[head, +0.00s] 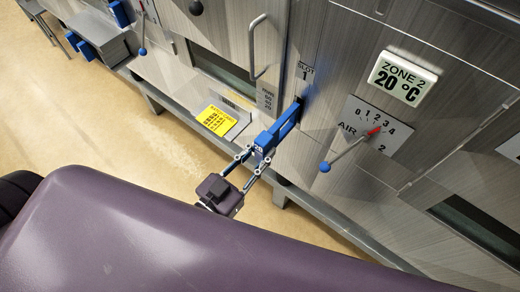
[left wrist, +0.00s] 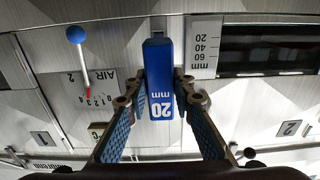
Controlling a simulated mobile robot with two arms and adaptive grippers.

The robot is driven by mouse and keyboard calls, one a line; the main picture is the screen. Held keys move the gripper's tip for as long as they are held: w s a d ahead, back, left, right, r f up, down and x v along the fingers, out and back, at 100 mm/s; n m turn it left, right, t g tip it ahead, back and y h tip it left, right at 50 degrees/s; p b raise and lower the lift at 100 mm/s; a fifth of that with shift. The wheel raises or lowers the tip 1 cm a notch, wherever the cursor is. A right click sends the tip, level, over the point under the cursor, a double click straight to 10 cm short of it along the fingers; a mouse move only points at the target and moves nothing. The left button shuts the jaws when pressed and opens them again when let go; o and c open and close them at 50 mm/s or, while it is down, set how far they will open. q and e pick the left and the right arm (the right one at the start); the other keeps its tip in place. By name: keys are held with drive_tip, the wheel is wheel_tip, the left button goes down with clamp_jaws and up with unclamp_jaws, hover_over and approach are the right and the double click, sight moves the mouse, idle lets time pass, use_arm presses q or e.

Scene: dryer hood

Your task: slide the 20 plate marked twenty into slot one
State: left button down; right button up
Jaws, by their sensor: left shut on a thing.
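The blue plate marked 20 mm (left wrist: 160,75) is held between the fingers of my left gripper (left wrist: 161,92). In the head view the plate (head: 285,122) points from my left gripper (head: 260,154) towards the steel front. How deep the end sits inside is hard to tell. The plate's near end shows its number in the left wrist view. My right gripper is not in view.
A lever with a blue knob (head: 325,168) sticks out right of the slot by the AIR dial (head: 378,130). A handle (head: 256,48) rises to the left. A yellow card (head: 216,120) lies on the ledge. Other blue pieces (head: 86,50) are far left.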

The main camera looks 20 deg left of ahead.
sight(291, 120)
use_arm(q)
drive_tip(key=shift+r+p, duration=0.1)
drive_tip(key=shift+p, duration=0.2)
idle(0.4)
drive_tip(key=shift+p+x, duration=0.35)
drive_tip(key=shift+x, duration=6.2)
drive_tip(key=c, duration=1.6)
unclamp_jaws()
drive_tip(key=shift+f, duration=0.2)
drive_tip(key=shift+s+a, duration=0.1)
drive_tip(key=shift+s, duration=0.1)
drive_tip(key=v, duration=1.1)
drive_tip(key=shift+s+r, duration=0.15)
drive_tip(key=shift+s, duration=0.15)
